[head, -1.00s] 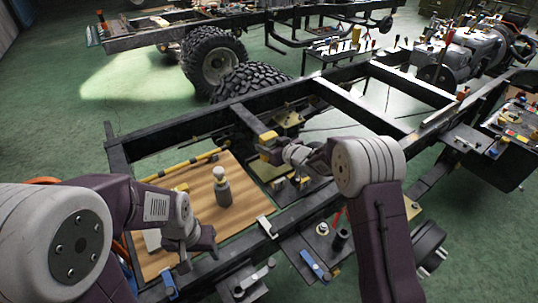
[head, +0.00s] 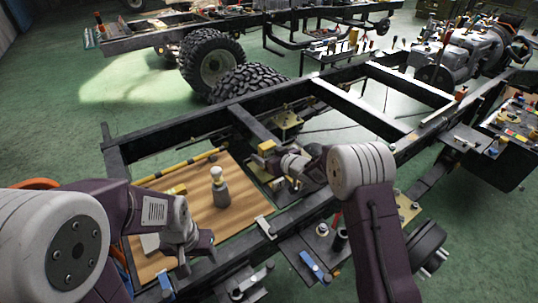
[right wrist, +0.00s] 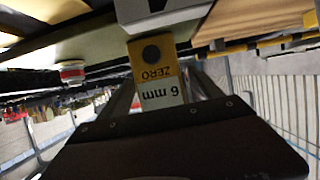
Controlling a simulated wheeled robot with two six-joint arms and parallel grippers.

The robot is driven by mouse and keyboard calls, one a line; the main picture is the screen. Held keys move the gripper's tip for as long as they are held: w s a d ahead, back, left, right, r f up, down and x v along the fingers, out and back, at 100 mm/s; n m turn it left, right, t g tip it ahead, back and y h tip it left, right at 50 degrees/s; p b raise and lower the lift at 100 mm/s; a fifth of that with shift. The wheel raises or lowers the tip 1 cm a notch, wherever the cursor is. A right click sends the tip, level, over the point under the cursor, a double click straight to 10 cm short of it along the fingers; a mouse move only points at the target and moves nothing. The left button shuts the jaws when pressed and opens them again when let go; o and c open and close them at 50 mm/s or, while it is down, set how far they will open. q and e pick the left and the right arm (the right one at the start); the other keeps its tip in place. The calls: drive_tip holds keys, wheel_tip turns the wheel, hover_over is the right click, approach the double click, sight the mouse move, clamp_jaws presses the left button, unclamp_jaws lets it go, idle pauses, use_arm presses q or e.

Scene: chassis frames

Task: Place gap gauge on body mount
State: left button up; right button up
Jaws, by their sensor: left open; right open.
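The gap gauge is a yellow and white block marked "ZERO" and "6 mm" in the right wrist view (right wrist: 156,75). It lies between the open fingers of my right gripper (right wrist: 165,90), beneath a light grey part (right wrist: 165,14). In the head view the yellow of the gauge (head: 265,146) shows at the tip of my right gripper (head: 275,155), by the frame's cross rail. I cannot tell for certain which part is the body mount, or whether the gauge rests on it. My left gripper (head: 195,255) is open and empty near the wooden board's front edge.
The black chassis frame (head: 175,125) surrounds the work area. A wooden board (head: 190,215) carries a grey bottle-like tool (head: 220,190) and a yellow block (head: 176,190). A yellow-black bar (head: 185,163) lies along its back edge. Tyres (head: 245,80) stand behind the frame.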

use_arm(q)
drive_tip(key=shift+r, duration=0.15)
use_arm(e)
drive_tip(key=shift+s+d+r, duration=0.15)
drive_tip(key=shift+r, duration=0.15)
use_arm(q)
drive_tip(key=shift+r+p, duration=0.65)
drive_tip(key=shift+p, duration=0.1)
use_arm(e)
drive_tip(key=v, duration=1.1)
drive_tip(key=shift+s+d, duration=0.15)
drive_tip(key=shift+s, duration=0.1)
